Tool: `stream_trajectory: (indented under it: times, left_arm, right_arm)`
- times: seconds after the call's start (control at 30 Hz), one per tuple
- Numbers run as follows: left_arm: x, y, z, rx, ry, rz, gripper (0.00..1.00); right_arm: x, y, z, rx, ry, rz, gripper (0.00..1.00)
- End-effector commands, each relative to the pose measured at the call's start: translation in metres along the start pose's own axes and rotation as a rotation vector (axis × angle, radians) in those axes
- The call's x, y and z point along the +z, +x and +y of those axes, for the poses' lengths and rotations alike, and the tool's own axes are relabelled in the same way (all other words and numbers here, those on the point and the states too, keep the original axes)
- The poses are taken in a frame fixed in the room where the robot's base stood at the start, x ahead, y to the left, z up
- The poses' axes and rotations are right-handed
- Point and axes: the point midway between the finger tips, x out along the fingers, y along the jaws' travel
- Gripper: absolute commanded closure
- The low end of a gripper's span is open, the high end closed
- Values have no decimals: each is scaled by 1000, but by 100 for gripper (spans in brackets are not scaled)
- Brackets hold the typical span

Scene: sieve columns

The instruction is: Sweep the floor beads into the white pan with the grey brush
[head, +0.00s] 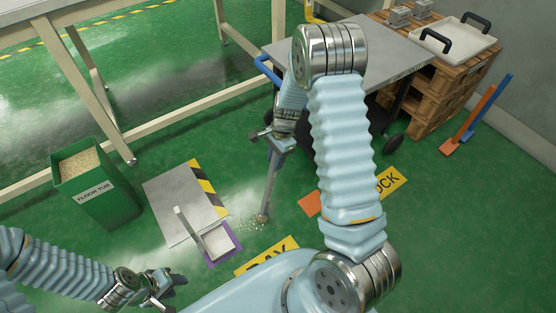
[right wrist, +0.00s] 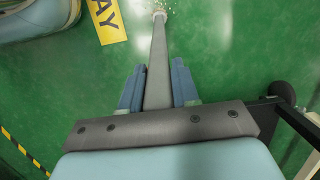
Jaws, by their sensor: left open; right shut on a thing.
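The grey brush (head: 269,185) is held by my right gripper (head: 277,147), with its long handle slanting down and its head end at the floor. In the right wrist view the handle (right wrist: 158,62) runs between the two blue fingers (right wrist: 158,88). Small pale floor beads (head: 250,225) lie scattered around the brush head, and some show beyond it in the right wrist view (right wrist: 168,6). The white pan (head: 218,241), with an upright handle, sits on a purple patch left of the beads. My left gripper (head: 170,283) is open and empty, low at the lower left, apart from the pan.
A green floor tub (head: 112,208) filled with pale grains stands at left. A grey plate (head: 175,205) with a striped edge lies behind the pan. A cart (head: 395,58) and pallets (head: 435,90) stand behind my right arm. An orange and a blue tool (head: 470,120) lean at right.

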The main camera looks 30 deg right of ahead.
Motion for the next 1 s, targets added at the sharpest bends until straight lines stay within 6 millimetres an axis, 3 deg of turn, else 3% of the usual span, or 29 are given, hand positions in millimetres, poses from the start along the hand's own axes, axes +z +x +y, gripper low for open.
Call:
stream_trajectory:
  times: [0.37,0.8,1.0]
  left_arm:
    - [0,-1,0,0,0,0,57]
    - [0,-12,4,0,0,0,57]
    - [0,-11,4,0,0,0,57]
  right_arm:
    - [2,1,-5,-4,-1,2,100]
    - [39,6,-6,-2,-1,0,100]
    - [40,7,-6,-3,0,0,100]
